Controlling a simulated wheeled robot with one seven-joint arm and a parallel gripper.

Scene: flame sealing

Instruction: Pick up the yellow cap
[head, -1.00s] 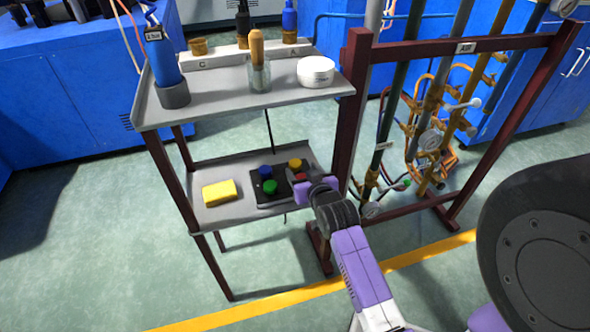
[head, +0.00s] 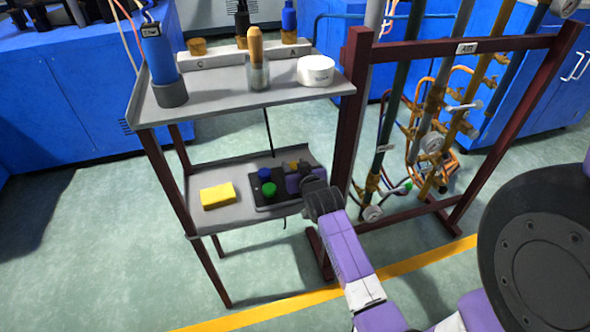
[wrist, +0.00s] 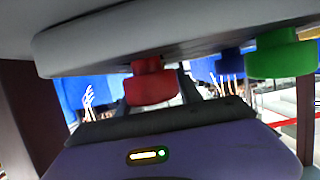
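The yellow cap (head: 294,163) is at the back right of the dark tray (head: 268,203) on the lower shelf, partly hidden behind my gripper. My gripper (head: 288,174) is low over the right side of the tray. The blue cap (head: 264,174) and green cap (head: 269,188) stand to its left. In the wrist view the picture is upside down, and the red cap (wrist: 148,85) shows close ahead, between my two spread fingers. The green cap (wrist: 283,56) and blue cap (wrist: 230,63) are to the right there. I cannot make out the yellow cap in that view.
A yellow sponge (head: 217,195) lies left of the tray. The upper shelf (head: 215,95) overhangs and carries a blue cylinder (head: 163,65), a corked bottle (head: 258,70) and a white tub (head: 316,70). A dark red frame post (head: 345,130) stands close on the right.

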